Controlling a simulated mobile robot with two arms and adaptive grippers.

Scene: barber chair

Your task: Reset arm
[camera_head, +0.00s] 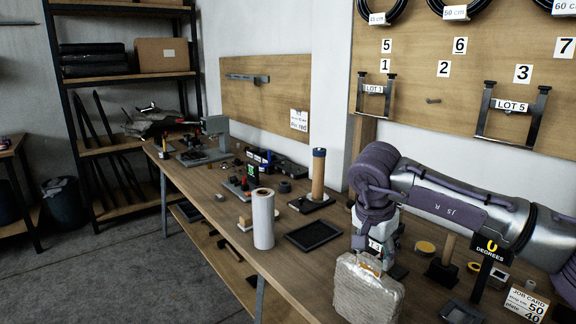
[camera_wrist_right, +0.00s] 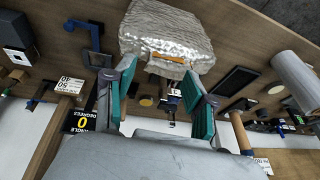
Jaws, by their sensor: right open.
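My right arm (camera_head: 455,205) reaches in from the right over the workbench. My right gripper (camera_head: 372,258) points down just behind the top of a silvery wrapped package (camera_head: 368,292). In the right wrist view the gripper (camera_wrist_right: 160,92) is open, its two green-padded fingers apart with nothing held between them. The package (camera_wrist_right: 165,38) lies beyond the fingertips there, with an orange strip on it. Whether a fingertip touches the package I cannot tell. My left gripper is not in view.
The workbench (camera_head: 216,202) holds a white roll (camera_head: 263,219), a black tray (camera_head: 313,235), a post on a black base (camera_head: 318,175), and a "0 degrees" sign (camera_head: 489,250) near the arm. A job card (camera_head: 526,303) stands at front right. Free floor (camera_head: 110,275) lies left.

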